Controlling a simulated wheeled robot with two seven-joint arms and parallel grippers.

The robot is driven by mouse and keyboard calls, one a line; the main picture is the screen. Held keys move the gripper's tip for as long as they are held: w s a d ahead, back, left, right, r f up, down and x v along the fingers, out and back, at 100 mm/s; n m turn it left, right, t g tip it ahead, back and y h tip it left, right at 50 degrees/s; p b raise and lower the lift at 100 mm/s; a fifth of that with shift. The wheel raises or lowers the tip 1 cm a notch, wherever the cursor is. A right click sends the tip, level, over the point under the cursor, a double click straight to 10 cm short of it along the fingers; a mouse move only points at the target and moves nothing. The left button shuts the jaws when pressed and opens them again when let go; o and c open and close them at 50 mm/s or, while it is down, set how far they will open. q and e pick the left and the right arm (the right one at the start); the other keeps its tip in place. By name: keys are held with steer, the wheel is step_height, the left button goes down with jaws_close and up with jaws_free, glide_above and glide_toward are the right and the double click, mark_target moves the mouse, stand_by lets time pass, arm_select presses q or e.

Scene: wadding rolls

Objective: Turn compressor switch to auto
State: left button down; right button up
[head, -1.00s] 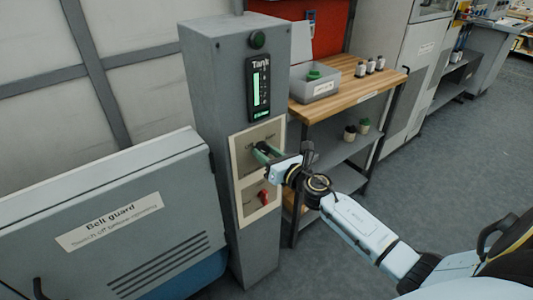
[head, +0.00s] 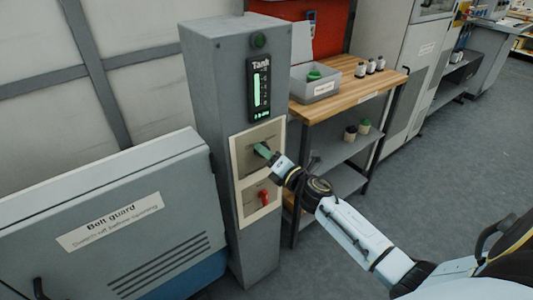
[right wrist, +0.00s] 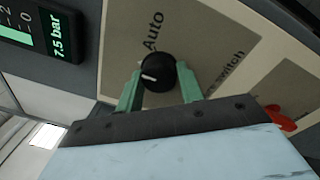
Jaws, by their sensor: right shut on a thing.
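The compressor switch is a round black knob (right wrist: 158,75) with a white mark, on a beige panel (right wrist: 215,45). In the right wrist view its mark points left and slightly down, while the word "Auto" (right wrist: 153,31) stands above the knob. My right gripper (right wrist: 158,88) is shut on the knob, one green finger on each side. In the head view the right gripper (head: 262,150) is at the upper panel (head: 243,148) of the grey cabinet, and its fingers hide the knob. My left gripper is not in view.
A red switch (head: 263,198) sits on the panel below the knob. A lit tank gauge (head: 260,90) is above it. A belt guard (head: 110,220) stands left of the cabinet. A wooden bench (head: 350,90) with a grey bin (head: 315,88) is to the right. The floor at right is clear.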

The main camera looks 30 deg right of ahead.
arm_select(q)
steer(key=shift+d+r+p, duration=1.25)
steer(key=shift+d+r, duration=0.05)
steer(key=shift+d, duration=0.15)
arm_select(e)
steer(key=shift+m+h, duration=0.3)
steer(key=shift+m, duration=4.4)
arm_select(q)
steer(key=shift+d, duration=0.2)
arm_select(e)
steer(key=o, duration=1)
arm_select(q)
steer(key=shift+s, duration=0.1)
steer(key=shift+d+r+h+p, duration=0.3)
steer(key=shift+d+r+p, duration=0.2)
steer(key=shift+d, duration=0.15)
arm_select(e)
steer(key=s, duration=0.9)
steer(key=s+d, duration=0.1)
steer(key=s, duration=0.3)
steer(key=shift+s+f, duration=0.2)
steer(key=shift+f, duration=0.15)
